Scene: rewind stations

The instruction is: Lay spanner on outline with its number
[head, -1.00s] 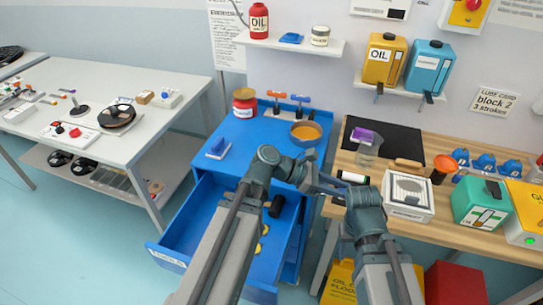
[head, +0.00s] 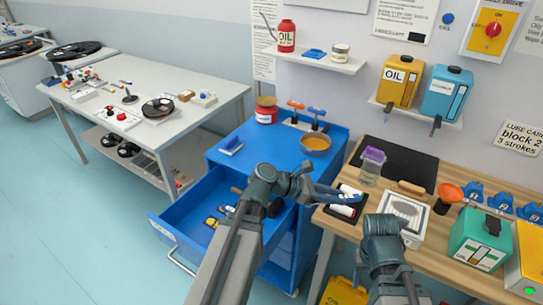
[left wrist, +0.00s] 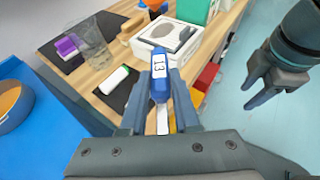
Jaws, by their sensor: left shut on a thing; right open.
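My left gripper (left wrist: 161,80) is shut on a blue spanner handle (left wrist: 160,84) with a white label reading 13. Part of a pale metal shank shows toward the palm. In the head view my left gripper (head: 322,194) is over the near left edge of the wooden bench, beside the open blue drawer. Small yellow and dark pieces (head: 211,222) lie in the drawer; I cannot make out numbers or an outline there. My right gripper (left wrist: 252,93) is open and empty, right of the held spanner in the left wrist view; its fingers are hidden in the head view.
The open drawer (head: 165,231) juts from the blue cabinet (head: 265,150), which carries an orange bowl (head: 315,142). Open floor (head: 90,230) lies at left.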

